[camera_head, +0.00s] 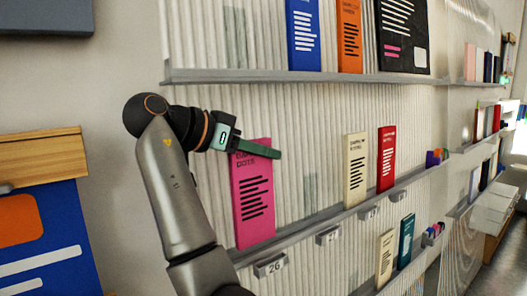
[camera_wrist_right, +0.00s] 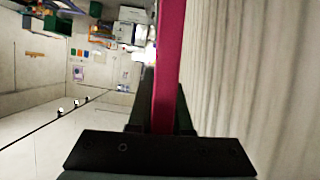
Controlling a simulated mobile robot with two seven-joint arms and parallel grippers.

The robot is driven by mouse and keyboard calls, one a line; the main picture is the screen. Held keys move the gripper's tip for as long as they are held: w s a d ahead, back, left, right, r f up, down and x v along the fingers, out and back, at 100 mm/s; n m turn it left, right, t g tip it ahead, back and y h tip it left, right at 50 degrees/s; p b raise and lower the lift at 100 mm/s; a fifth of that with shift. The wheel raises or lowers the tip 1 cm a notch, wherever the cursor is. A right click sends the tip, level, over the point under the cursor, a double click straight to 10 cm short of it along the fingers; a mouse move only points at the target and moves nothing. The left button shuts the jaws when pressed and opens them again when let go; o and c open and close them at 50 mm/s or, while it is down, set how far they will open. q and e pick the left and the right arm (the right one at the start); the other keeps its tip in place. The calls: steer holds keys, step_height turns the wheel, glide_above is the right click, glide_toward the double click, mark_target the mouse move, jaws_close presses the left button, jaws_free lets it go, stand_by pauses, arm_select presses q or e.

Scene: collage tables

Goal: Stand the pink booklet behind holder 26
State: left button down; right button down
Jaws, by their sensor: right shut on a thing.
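The pink booklet (camera_head: 253,200) is upright in the head view, in front of the ribbed wall panel, with its printed cover facing out. Its lower edge is at the middle shelf ledge, behind holder 26 (camera_head: 270,266); I cannot tell whether it touches the ledge. My right gripper (camera_head: 256,147) is shut on the booklet's top edge. In the right wrist view the booklet (camera_wrist_right: 169,60) shows edge-on as a pink strip between the fingers, beside the ribbed panel. My left gripper is not in view.
A cream booklet (camera_head: 355,170) and a red booklet (camera_head: 386,158) stand farther right along the same ledge (camera_head: 310,222). The upper shelf (camera_head: 300,77) holds blue, orange and black items. A wooden-topped blue board (camera_head: 40,240) is at the left.

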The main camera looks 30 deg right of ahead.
steer(key=shift+f, duration=0.15)
steer(key=shift+f+b, duration=0.35)
steer(key=shift+f, duration=0.05)
stand_by(0.4)
steer(key=shift+s+f+b, duration=0.1)
steer(key=shift+f+b, duration=0.2)
steer(key=shift+f, duration=0.25)
steer(key=c, duration=0.8)
jaws_free()
steer(key=shift+o, duration=0.2)
